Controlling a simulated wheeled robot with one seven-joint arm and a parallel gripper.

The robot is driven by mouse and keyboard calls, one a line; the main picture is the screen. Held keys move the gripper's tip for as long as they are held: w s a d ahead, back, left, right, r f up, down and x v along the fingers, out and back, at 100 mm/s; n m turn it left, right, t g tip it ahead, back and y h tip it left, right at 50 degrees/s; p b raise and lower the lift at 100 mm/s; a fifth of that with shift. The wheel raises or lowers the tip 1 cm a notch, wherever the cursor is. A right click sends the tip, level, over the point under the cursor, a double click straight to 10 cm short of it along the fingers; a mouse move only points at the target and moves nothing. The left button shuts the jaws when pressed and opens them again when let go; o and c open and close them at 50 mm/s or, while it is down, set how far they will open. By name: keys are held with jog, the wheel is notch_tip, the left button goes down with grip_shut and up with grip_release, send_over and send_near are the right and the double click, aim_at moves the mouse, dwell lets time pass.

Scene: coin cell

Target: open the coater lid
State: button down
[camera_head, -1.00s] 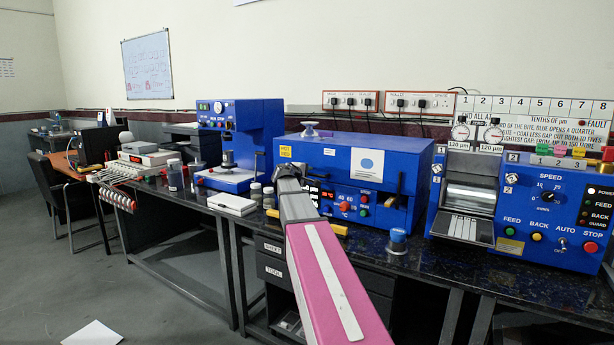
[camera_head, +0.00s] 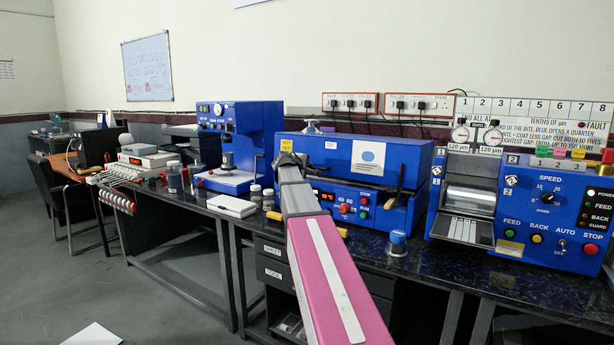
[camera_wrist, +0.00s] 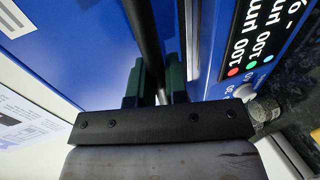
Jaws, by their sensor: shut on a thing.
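The coater (camera_head: 395,214) is the wide blue machine in the middle of the bench. Its blue lid (camera_head: 335,152) carries a white label with a blue disc and stands slightly raised at the front. A dark bar handle runs along the lid's front; its right end (camera_head: 401,178) shows, the rest is largely behind my arm. My gripper (camera_wrist: 156,85) is shut on the dark handle (camera_wrist: 143,38), with a green fingertip on each side of it in the wrist view. In the head view my gripper is at the lid's left front, its fingers mostly hidden.
A blue-capped jar (camera_head: 397,243) stands on the dark bench in front of the coater. A blue machine with dial gauges (camera_head: 545,215) is to the right. A blue press (camera_head: 243,140), small jars (camera_head: 255,195) and a white box (camera_head: 231,206) are to the left.

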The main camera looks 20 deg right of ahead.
aim_at(313, 140)
jog(key=w+d+r, duration=0.1)
jog(key=r, duration=0.2)
jog(key=r+g+y, duration=0.1)
jog(key=r, duration=0.3)
jog(key=w+d+r+y, duration=0.1)
jog(key=r, duration=0.3)
jog(key=shift+w+d+r+g, duration=0.1)
jog(key=shift+w+d+g, duration=0.2)
jog(key=shift+d+g, duration=0.1)
jog(key=w+d+r+y, duration=0.1)
jog(key=r, duration=0.2)
jog(key=w+d+r+g+y, duration=0.1)
jog(key=d+r, duration=0.1)
jog(key=r, duration=0.1)
jog(key=w+d+r+g, duration=0.1)
jog(key=r, duration=0.2)
jog(key=shift+w+d+r+y, duration=0.2)
jog(key=shift+w+d+y, duration=0.15)
jog(key=shift+w+y, duration=0.05)
jog(key=w+d+r, duration=0.9)
jog(key=d+r, duration=0.2)
jog(key=d, duration=0.2)
jog(key=shift+w+r+g+y, duration=0.25)
jog(key=shift+w+g+y, duration=0.05)
jog(key=shift+y, duration=0.1)
jog(key=c, duration=1.1)
grip_release()
jog(key=shift+a, duration=0.1)
